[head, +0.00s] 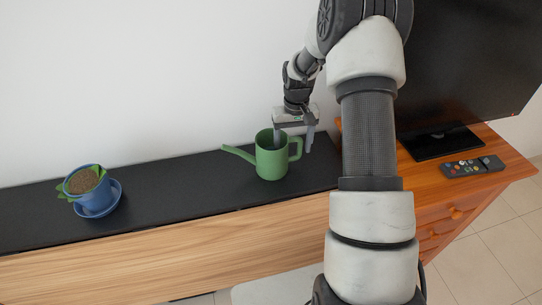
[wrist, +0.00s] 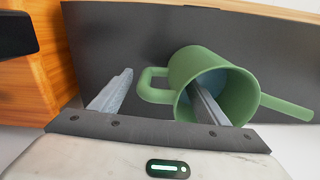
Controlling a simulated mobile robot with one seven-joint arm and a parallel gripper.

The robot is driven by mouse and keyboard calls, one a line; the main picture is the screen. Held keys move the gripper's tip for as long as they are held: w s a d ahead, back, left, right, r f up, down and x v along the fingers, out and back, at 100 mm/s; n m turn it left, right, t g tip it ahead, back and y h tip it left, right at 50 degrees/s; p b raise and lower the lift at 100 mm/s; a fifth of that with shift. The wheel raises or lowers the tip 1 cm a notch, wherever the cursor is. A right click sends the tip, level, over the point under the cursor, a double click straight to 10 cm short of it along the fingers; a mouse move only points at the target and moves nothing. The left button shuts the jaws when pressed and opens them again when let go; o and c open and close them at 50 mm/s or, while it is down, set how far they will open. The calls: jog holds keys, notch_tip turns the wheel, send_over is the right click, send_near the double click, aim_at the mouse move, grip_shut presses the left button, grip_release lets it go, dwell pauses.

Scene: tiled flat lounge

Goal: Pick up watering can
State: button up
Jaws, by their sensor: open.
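The green watering can (head: 271,160) stands upright on a black-topped ledge, its spout pointing left and its handle right. It also shows in the wrist view (wrist: 188,69), with its open top facing the camera. My gripper (head: 294,143) is open, right above the can. In the wrist view the gripper (wrist: 160,92) has one finger reaching into the can's opening and the other outside it, beyond the handle. The can's wall and handle lie between the fingers. I cannot tell whether either finger touches the can.
A blue pot with a plant (head: 85,182) stands on a blue saucer (head: 98,206) at the ledge's left. The black ledge (head: 180,180) is clear between pot and can. On the right, a wooden cabinet (head: 500,157) holds a screen (head: 465,70) and a remote (head: 472,166). A white wall stands behind.

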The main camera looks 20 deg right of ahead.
aim_at(293, 157)
notch_tip(293, 157, down, 3)
jog(key=shift+s+d+f, duration=0.1)
grip_shut()
dwell(0.3)
jog(key=shift+r, duration=0.2)
